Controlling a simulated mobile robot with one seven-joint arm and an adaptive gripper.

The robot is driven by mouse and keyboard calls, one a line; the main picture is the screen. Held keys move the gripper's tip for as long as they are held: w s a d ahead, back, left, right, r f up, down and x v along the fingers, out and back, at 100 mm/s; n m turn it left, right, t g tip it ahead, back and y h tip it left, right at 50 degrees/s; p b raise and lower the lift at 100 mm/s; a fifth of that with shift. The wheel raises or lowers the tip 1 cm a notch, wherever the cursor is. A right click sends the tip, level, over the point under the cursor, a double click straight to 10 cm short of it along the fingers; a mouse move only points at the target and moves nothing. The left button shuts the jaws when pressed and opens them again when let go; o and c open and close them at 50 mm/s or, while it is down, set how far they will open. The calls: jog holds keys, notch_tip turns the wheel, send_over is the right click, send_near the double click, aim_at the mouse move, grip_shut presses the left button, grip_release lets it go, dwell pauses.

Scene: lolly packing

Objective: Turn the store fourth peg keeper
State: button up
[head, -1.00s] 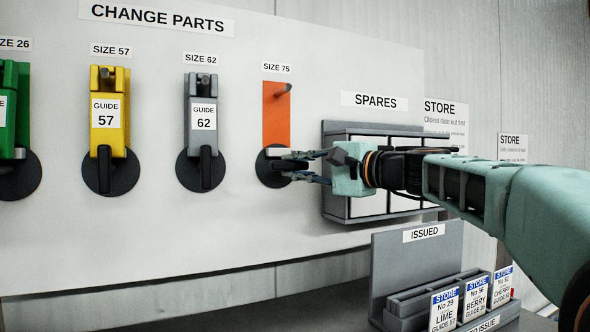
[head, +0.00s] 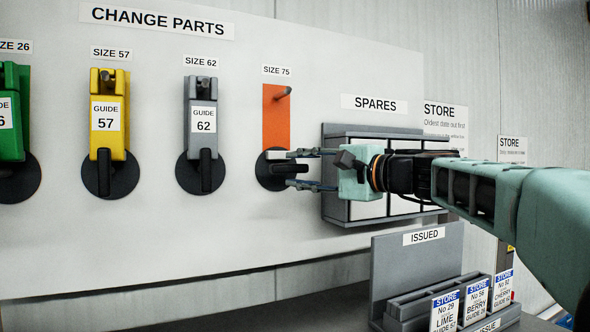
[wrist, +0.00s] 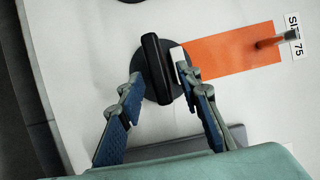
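The fourth peg station, labelled SIZE 75, has an orange plate (head: 276,120) with a bare peg (head: 283,92) and no guide on it. Its keeper, a black disc with a raised bar (wrist: 155,68), sits below the plate. The bar lies across the line of the orange plate. My gripper (head: 282,170) is at this keeper and open. In the wrist view, my gripper's fingers (wrist: 157,72) are apart on either side of the bar. In the head view the fingers partly hide the keeper.
Guide 62 (head: 203,118) and yellow guide 57 (head: 107,116) hang to the left, their keeper bars upright. A green guide (head: 12,110) is at the left edge. The grey SPARES rack (head: 333,205) is behind my gripper. The ISSUED rack (head: 417,270) with several cards stands below.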

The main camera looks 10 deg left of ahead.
jog(key=v, duration=1)
jog(key=shift+s+d, duration=0.25)
jog(key=shift+d, duration=0.05)
